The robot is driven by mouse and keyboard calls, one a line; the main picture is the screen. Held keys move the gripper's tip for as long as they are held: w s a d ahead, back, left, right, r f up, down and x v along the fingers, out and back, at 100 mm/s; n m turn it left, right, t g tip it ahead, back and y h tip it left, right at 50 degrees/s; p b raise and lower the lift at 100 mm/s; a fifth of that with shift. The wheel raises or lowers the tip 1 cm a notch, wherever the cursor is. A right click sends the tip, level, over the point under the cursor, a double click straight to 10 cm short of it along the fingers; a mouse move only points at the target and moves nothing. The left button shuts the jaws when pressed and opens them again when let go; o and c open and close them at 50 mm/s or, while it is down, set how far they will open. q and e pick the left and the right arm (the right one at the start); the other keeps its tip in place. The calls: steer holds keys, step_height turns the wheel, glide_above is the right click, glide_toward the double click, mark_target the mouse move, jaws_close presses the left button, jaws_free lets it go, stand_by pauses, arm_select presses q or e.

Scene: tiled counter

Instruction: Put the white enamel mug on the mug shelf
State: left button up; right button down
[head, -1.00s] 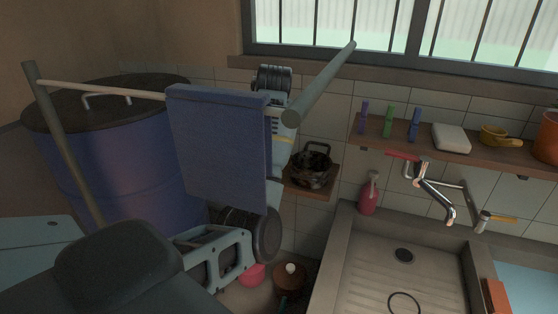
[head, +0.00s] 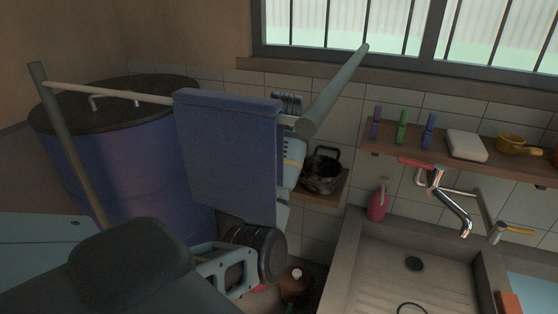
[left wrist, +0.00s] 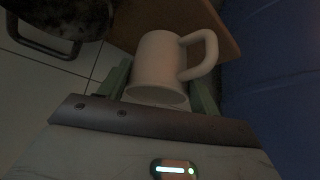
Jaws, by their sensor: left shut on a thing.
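The white enamel mug (left wrist: 155,65) sits between the green fingers of my left gripper (left wrist: 160,86) in the left wrist view, its handle to the right. The gripper is shut on it. In the head view the mug and the gripper's fingers are hidden behind the blue towel. A small wooden wall shelf (head: 326,199), which looks like the mug shelf, holds a dark, stained pot (head: 322,172). In the left wrist view a wooden board (left wrist: 218,28) shows behind the mug; I cannot tell whether the mug touches it. My right gripper is not in view.
A blue towel (head: 228,150) hangs from a rail in front of my left arm. A blue drum (head: 110,150) stands at left. A sink (head: 400,255) with a tap (head: 450,205) is at right, under a longer shelf (head: 480,165) with pegs. The dark pot (left wrist: 62,18) crowds the wrist view's top left.

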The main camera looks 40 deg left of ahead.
arm_select(q)
steer(key=shift+f, duration=1.85)
steer(key=shift+f, duration=0.2)
steer(key=o, duration=1)
steer(key=shift+r, duration=0.15)
steer(key=shift+r, duration=0.25)
steer(key=v, duration=1.1)
steer(key=shift+s+d+r, duration=0.2)
steer(key=shift+r, duration=0.1)
steer(key=shift+a, duration=0.1)
